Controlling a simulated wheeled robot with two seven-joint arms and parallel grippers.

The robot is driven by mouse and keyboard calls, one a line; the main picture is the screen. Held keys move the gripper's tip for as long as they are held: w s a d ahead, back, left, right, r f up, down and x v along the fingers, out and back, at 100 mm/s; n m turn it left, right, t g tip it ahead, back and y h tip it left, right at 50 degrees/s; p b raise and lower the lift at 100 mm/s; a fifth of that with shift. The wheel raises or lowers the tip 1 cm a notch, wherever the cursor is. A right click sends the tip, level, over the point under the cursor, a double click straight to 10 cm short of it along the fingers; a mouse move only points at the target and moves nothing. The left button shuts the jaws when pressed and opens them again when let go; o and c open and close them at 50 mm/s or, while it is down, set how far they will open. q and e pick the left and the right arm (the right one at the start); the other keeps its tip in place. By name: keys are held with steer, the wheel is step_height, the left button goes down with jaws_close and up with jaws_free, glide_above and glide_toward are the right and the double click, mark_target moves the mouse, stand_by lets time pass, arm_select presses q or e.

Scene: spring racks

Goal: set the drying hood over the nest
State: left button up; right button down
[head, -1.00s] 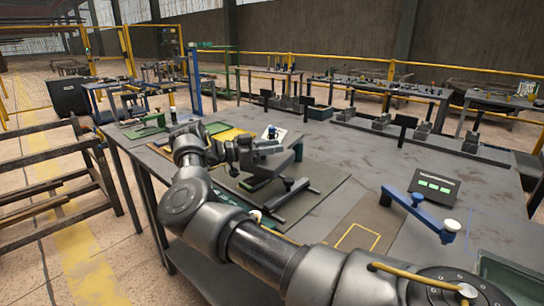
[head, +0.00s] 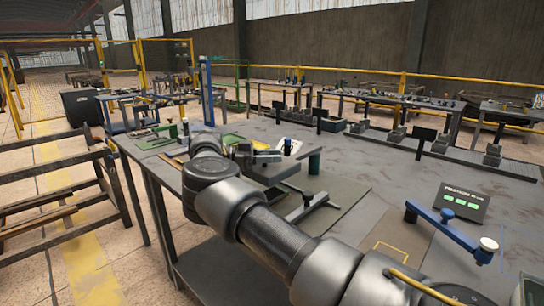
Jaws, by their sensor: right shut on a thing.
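My right gripper (head: 262,155) is over the far left part of the bench, shut on a dark grey, box-like piece (head: 270,174), which I take to be the drying hood. My own arm and wrist cover much of it, and its lower edge is hard to make out. I cannot tell whether it touches anything below. The nest cannot be told apart here; it may be hidden behind my arm. My left gripper is not in view.
A dark T-shaped tool (head: 306,206) lies on a dark mat (head: 345,190) near the gripper. A dark green cylinder (head: 314,162) stands just right of it. A blue lever arm (head: 450,229) and a display with green lights (head: 462,203) are at right. The bench's middle right is clear.

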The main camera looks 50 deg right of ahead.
steer(key=shift+w+a+f, duration=0.1)
steer(key=shift+f, duration=0.05)
steer(key=shift+w, duration=0.1)
